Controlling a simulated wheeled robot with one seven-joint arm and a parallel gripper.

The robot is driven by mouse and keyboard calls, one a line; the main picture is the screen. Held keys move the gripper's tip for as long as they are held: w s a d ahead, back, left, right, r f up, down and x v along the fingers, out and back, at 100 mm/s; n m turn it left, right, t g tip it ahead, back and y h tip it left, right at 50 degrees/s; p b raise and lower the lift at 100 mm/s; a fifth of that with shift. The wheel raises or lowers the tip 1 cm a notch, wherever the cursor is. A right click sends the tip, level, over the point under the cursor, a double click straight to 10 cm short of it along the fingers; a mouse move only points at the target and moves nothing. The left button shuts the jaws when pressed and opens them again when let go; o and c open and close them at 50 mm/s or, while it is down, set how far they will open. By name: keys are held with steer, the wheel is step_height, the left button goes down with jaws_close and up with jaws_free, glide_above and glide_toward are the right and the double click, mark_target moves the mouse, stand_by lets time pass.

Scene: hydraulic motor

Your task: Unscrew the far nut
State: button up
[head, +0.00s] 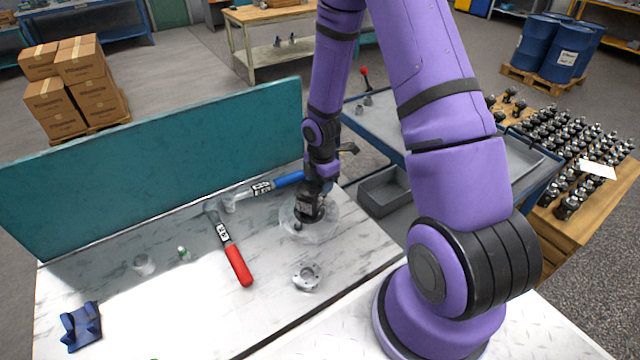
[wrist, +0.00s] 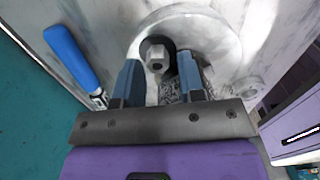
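The hydraulic motor (head: 308,208) is a dark body with a pale label, standing on a round pale plate on the marble-topped bench; the plate (wrist: 205,35) also fills the upper middle of the wrist view. A grey hex nut (wrist: 157,61) on a dark round seat shows near the plate. My gripper (wrist: 160,68) points down at it, its two blue fingers spread on either side, with a gap visible on each side. Whether the fingertips reach the nut's height is unclear. In the head view my wrist hides the motor's upper part, and a second nut cannot be made out.
A blue-handled wrench (head: 276,185) lies beside the motor, close to the teal back panel (head: 150,170). A red-handled wrench (head: 235,258) and a metal flange (head: 306,277) lie nearer. A blue bracket (head: 82,326) sits at front left. A grey bin (head: 385,190) stands right.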

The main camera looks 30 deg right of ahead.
steer(key=shift+w+a+r, duration=0.1)
steer(key=shift+a+r, duration=0.05)
steer(key=shift+r, duration=1.3)
steer(key=shift+o, duration=0.2)
steer(key=o, duration=0.5)
steer(key=shift+r, duration=3)
steer(key=shift+r, duration=0.1)
